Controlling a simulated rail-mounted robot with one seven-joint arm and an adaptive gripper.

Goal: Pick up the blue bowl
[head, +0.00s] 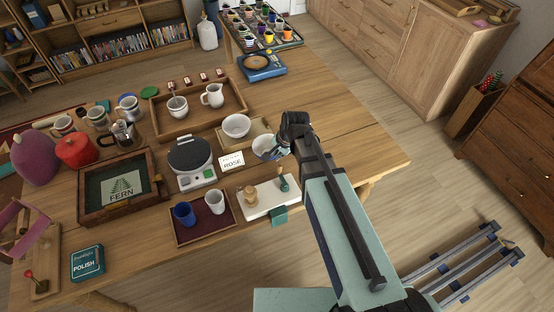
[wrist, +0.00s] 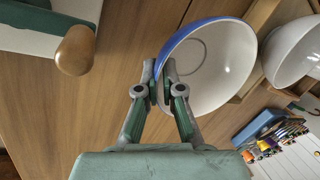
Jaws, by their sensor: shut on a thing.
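The blue bowl (wrist: 215,65) has a blue outside and a white inside. In the wrist view my gripper (wrist: 165,88) is shut on its near rim, one finger on each side of the wall. In the head view the bowl (head: 264,147) is at the right of the table items, partly hidden by my gripper (head: 281,150). I cannot tell whether the bowl's base touches the table.
A white bowl (head: 236,126) stands close behind on a wooden tray. A ROSE card (head: 231,161) and a white board (head: 270,200) with wooden-handled tools lie in front. A kitchen scale (head: 190,158) is to the left. The table's right side is clear.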

